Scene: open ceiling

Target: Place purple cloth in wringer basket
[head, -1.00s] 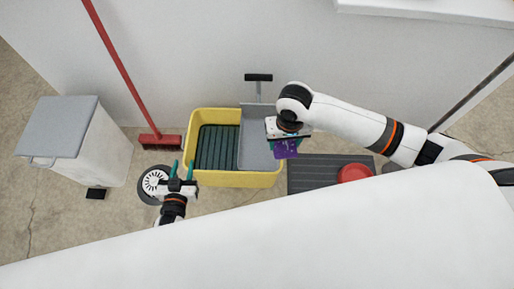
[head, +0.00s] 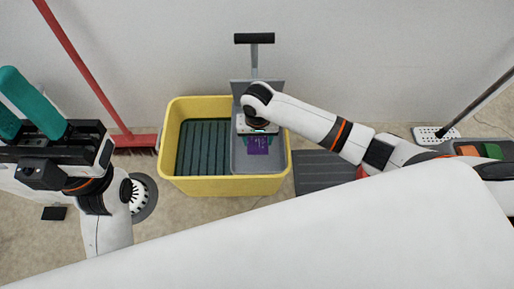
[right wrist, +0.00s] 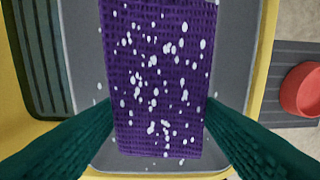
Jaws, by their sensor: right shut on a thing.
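The purple cloth (head: 258,145) with white specks hangs from my right gripper (head: 257,137) over the grey wringer basket (head: 262,167). In the right wrist view the cloth (right wrist: 155,75) lies between the two green fingers of the right gripper (right wrist: 160,118), with the grey basket floor (right wrist: 85,60) around it. Whether the cloth touches the basket floor I cannot tell. The wringer basket sits in the right part of the yellow bucket (head: 215,186). My left gripper (head: 35,105) is large at the left, its green fingers apart and nothing between them.
A dark green ribbed part (head: 203,147) fills the bucket's left side. A black-topped wringer handle (head: 254,39) rises behind. A red broom (head: 85,80) leans on the wall. A dark ribbed mat (head: 318,170) lies right of the bucket, with a red bowl (right wrist: 302,90) on it.

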